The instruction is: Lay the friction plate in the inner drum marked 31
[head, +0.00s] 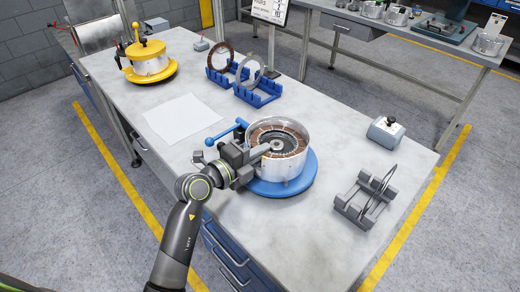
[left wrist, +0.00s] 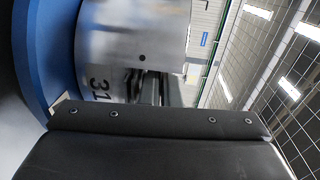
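The silver drum (head: 279,166) stands upright on a round blue base (head: 296,187). The left wrist view shows the mark 31 on the wall of the drum (left wrist: 130,35), turned sideways. A ring with brown friction segments (head: 293,133) shows inside the drum around a grey toothed centre; I cannot tell whether it lies flat. A brown ring (head: 210,58) and a grey ring (head: 239,73) stand in blue racks. My left gripper (head: 266,149) is at the drum's left rim, its fingertips near or over it. Its finger opening and any grip are hidden. My right gripper is out of view.
A blue handle (head: 226,132) sticks out left of the drum. A yellow fixture (head: 145,62) stands far left. A white sheet (head: 181,118) lies on the table.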

